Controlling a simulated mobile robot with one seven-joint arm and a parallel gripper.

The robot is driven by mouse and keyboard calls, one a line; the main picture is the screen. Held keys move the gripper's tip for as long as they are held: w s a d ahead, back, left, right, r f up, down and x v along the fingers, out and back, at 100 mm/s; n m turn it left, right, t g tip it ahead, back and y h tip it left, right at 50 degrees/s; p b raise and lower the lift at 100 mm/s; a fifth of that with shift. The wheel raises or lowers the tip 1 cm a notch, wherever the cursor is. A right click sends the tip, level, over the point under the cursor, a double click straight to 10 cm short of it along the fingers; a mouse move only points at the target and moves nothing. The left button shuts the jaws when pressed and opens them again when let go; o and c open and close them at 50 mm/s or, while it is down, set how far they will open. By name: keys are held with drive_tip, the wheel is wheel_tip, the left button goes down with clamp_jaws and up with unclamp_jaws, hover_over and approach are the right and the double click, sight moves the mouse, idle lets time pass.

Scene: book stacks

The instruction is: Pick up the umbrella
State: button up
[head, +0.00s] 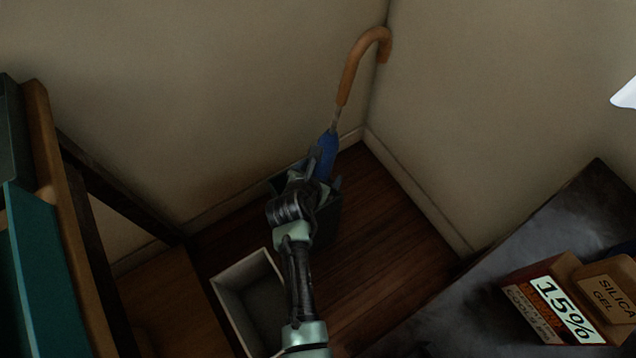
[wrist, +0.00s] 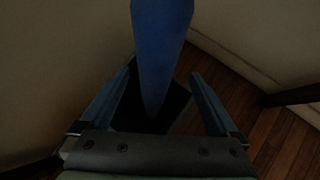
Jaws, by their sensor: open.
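The umbrella (head: 329,141) has a rolled blue canopy and a curved orange-brown handle (head: 350,75). It stands tilted in a dark bin (head: 328,222) in the room corner, its handle up near the walls. My gripper (head: 325,168) is at the lower part of the blue canopy, just above the bin, and partly hides both. In the wrist view the blue canopy (wrist: 161,45) runs down between my two open fingers (wrist: 161,76). Gaps show on both sides of it near the fingers.
A pale open box (head: 228,282) stands on the wooden floor beside my arm. A shelf with teal books or binders (head: 30,265) is at the left. A dark tabletop (head: 475,300) at the right carries boxes, one labelled silica gel (head: 607,295). Walls close in behind the umbrella.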

drive_tip(key=b+x, duration=0.1)
drive_tip(key=x, duration=0.1)
drive_tip(key=b+x, duration=0.1)
drive_tip(key=x, duration=0.1)
drive_tip(key=shift+w+a+f+b, duration=0.1)
drive_tip(key=shift+a+f+b, duration=0.1)
drive_tip(key=shift+a+b, duration=0.1)
clamp_jaws()
drive_tip(key=shift+r, duration=0.1)
